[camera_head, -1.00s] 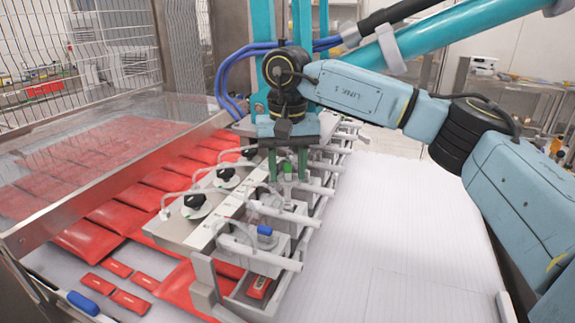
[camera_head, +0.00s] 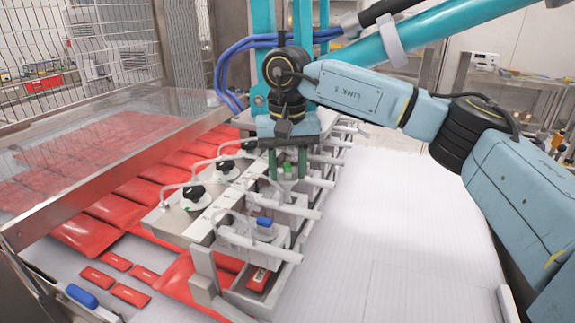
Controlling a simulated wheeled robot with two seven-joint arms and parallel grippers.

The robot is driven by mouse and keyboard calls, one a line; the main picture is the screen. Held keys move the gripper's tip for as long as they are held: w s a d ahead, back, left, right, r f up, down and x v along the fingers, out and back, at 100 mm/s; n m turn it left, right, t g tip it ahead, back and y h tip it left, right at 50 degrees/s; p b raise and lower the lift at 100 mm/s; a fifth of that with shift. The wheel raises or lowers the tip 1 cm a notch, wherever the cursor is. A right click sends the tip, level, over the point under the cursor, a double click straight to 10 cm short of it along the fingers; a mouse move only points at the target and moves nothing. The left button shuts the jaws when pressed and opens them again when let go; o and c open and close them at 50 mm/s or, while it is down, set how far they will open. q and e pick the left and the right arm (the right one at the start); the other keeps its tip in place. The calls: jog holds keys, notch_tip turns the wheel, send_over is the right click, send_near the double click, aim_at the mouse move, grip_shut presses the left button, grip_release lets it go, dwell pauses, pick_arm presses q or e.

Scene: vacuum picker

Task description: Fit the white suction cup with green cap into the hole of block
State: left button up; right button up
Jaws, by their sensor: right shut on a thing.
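My right gripper (camera_head: 288,165) points straight down over the row of blocks on the picker, shut on the white suction cup with green cap (camera_head: 288,171). The green cap shows between the fingertips; the white lower part of the cup is hard to make out. Below it is a pale block (camera_head: 289,205) with a white tube; its hole is hidden from this view, so I cannot tell whether the cup is in it. A nearer block (camera_head: 258,238) carries a blue-capped cup (camera_head: 264,222). My left gripper is not in view.
Red packets (camera_head: 88,236) lie left of the picker, some under a clear cover (camera_head: 95,150). Black-knobbed fittings (camera_head: 195,197) stand on the metal plate beside the blocks. A loose blue item (camera_head: 82,296) lies at the front left. The white surface (camera_head: 400,240) at right is clear.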

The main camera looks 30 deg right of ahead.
jog(key=shift+f+b, duration=0.55)
jog(key=shift+f, duration=0.5)
jog(key=shift+f, duration=0.25)
jog(key=shift+f+b, duration=0.7)
jog(key=shift+f, duration=0.25)
jog(key=shift+f, duration=0.2)
jog(key=o, duration=0.9)
notch_tip(320, 180, up, 14)
jog(key=shift+f, duration=0.25)
